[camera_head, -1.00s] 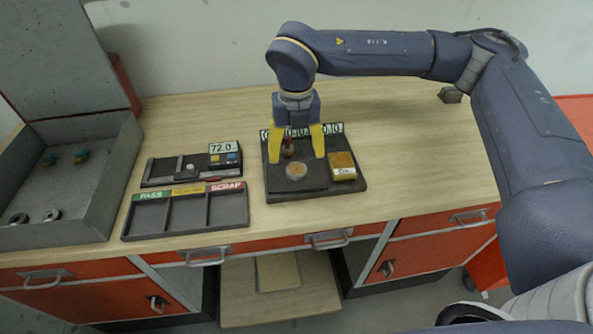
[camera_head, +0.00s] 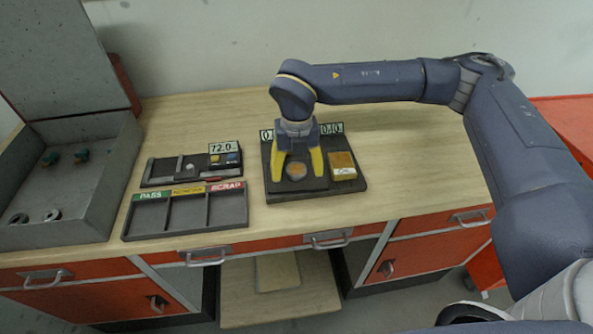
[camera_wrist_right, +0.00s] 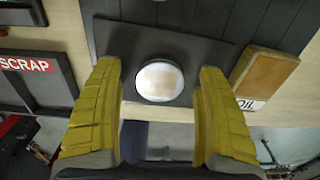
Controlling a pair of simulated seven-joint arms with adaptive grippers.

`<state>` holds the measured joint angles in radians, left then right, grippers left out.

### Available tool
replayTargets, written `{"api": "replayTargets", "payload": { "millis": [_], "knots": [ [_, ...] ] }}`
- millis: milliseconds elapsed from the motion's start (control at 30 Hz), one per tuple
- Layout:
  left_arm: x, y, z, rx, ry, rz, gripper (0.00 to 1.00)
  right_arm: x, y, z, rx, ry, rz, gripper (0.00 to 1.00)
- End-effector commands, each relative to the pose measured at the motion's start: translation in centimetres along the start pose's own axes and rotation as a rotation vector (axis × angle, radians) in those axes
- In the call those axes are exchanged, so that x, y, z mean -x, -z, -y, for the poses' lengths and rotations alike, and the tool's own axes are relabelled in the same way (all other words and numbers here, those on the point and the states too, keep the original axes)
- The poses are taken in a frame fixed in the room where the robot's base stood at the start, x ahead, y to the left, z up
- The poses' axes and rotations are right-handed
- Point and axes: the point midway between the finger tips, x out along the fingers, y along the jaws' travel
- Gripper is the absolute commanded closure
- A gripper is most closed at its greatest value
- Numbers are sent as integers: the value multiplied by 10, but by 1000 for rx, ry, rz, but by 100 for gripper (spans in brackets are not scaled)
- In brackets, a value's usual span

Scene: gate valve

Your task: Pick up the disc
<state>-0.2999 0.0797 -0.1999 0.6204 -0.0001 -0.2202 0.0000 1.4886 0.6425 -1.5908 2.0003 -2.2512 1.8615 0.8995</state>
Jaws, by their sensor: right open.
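The disc (camera_head: 296,171) is a small round piece with a tan face and a pale rim, lying on the dark plate (camera_head: 285,194) on the bench. It also shows in the right wrist view (camera_wrist_right: 160,80), centred between the fingertips. My right gripper (camera_head: 297,173) is open, pointing down, with one yellow finger on either side of the disc. In the right wrist view my right gripper (camera_wrist_right: 160,85) shows gaps between each finger and the disc, so neither touches it. The height of the fingertips above the plate is hard to tell. My left gripper is not in view.
A yellow OIL block (camera_head: 342,166) sits on the plate close right of the fingers. A PASS/SCRAP sorting tray (camera_head: 187,212) and a gauge unit reading 72.0 (camera_head: 192,166) lie to the left. A grey bin (camera_head: 75,195) stands far left. The bench is clear at right.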

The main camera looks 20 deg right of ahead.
Motion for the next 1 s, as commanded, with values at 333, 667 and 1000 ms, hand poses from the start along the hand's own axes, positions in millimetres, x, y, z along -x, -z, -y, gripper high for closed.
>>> {"api": "replayTargets", "payload": {
  "millis": [333,667,1000],
  "knots": [
    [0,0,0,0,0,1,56,0,0,0,0,0,0,56],
    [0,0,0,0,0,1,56,0,0,0,0,0,0,95],
    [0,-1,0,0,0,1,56,2,0,0,0,-1,1,100]
  ]
}}
